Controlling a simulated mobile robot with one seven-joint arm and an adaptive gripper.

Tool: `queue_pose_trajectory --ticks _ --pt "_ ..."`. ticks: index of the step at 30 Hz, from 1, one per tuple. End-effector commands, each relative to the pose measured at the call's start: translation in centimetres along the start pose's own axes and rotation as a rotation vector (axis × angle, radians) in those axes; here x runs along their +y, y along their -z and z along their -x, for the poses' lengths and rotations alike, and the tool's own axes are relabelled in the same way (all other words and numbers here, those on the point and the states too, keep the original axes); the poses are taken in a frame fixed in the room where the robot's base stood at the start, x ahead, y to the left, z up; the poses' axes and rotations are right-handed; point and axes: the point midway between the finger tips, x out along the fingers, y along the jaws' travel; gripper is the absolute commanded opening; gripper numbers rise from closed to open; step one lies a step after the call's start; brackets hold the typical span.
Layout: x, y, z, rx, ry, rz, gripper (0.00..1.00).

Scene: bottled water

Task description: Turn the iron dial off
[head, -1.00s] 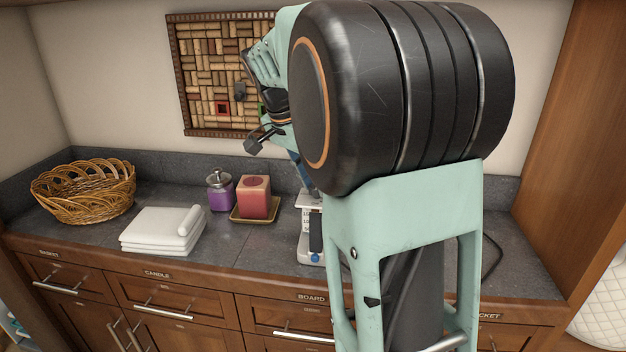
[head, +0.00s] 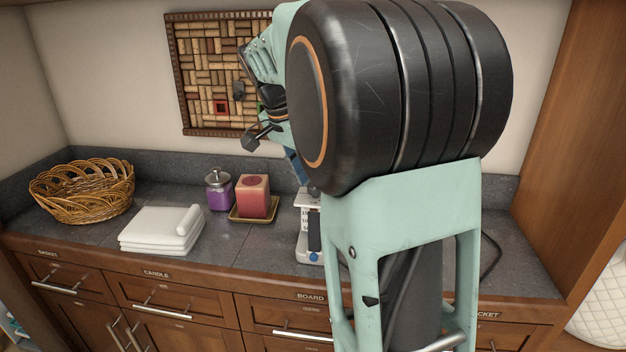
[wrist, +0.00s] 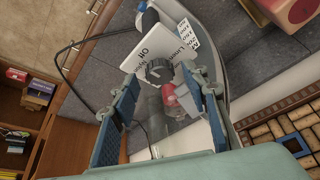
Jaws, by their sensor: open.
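A dark round dial (wrist: 158,71) sits at the panel's edge, between my finger ends in the picture. In the head view only a strip of the white iron (head: 303,228) shows on the counter; my arm hides the rest, and I cannot make out the dial there. My gripper (wrist: 160,78) is open, with a blue-padded finger on each side of the dial. Contact cannot be told. It also shows in the head view (head: 245,115), in front of the cork board.
On the counter (head: 245,240) are a wicker basket (head: 85,195), folded white towels (head: 155,230), a purple jar (head: 218,190) and a red candle (head: 253,192) on a dish. A cork board (head: 205,75) hangs behind. A dark cord (head: 492,257) lies at the right.

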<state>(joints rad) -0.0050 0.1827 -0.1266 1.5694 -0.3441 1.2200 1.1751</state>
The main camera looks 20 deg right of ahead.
Motion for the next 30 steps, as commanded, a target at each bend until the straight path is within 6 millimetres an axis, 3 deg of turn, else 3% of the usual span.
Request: queue_pose_trajectory --ticks 15,21,30 --pt "-0.1 0.0 9.8 0.001 0.004 0.0 0.42" --pt "0.0 0.0 11.4 0.0 0.001 0.001 0.42" --pt "0.0 0.0 11.5 0.0 0.0 0.0 0.42"
